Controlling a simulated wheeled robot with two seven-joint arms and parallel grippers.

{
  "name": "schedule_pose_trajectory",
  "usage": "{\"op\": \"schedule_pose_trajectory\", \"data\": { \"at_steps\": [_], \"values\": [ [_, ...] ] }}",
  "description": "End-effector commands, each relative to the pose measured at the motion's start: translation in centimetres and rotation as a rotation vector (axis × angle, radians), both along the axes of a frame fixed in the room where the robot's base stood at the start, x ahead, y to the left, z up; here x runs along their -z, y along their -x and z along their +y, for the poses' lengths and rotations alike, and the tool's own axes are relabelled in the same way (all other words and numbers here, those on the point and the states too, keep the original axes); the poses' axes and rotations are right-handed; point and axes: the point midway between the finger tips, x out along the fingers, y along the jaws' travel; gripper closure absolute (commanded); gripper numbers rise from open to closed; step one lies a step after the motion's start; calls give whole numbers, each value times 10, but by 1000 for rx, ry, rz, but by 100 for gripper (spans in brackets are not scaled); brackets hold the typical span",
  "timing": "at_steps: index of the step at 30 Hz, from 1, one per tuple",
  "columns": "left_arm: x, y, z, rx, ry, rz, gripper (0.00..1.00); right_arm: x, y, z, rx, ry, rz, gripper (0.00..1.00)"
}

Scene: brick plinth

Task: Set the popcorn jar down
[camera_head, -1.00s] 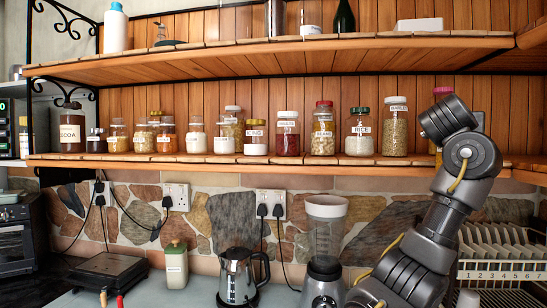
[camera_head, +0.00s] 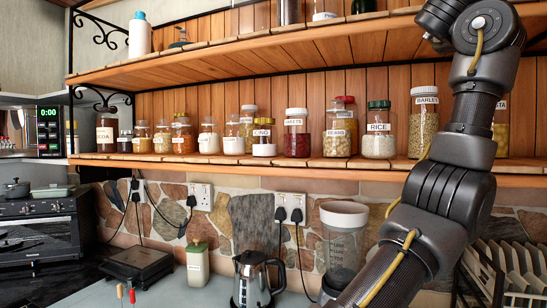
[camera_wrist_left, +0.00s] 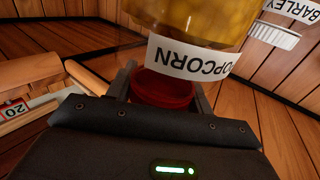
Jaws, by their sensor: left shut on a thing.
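In the left wrist view the popcorn jar (camera_wrist_left: 192,57) shows upside down, with yellow contents and a white label. My left gripper (camera_wrist_left: 163,88) is shut on its red lid (camera_wrist_left: 163,88), with one finger at each side. The jar's far end runs out of the picture, so I cannot tell what it touches. In the head view one of my arms rises across the right side and leaves at the top. I cannot make out either gripper or the popcorn jar there.
The barley jar (camera_head: 423,126) stands on the lower shelf (camera_head: 240,166), among a row of labelled jars. It also shows close to the popcorn jar in the wrist view (camera_wrist_left: 275,36). The upper shelf (camera_head: 290,52) overhangs the row. A blender (camera_head: 343,245) and kettle (camera_head: 252,278) stand below.

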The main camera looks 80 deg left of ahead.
Motion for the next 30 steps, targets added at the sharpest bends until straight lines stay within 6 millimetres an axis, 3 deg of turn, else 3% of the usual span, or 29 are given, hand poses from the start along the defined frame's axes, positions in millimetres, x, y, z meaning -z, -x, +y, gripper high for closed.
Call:
{"op": "schedule_pose_trajectory", "data": {
  "at_steps": [9, 13, 21, 25, 30],
  "values": [
    [-2, 3, 2, -5, -1, -3, 100, 0, 36, -2, -1, 3, 47, 1],
    [-1, -3, 4, -3, -2, 0, 100, -5, 38, -4, -1, 6, 51, 1],
    [19, -57, 23, 2, 1, 2, 100, -49, 16, -4, -2, 5, 21, 1],
    [34, -86, 36, 2, 3, 2, 100, -69, 15, -4, -2, 4, 19, 1],
    [69, -107, 46, 1, 1, 0, 100, -80, 19, -4, -2, 6, 24, 1]
  ]
}}
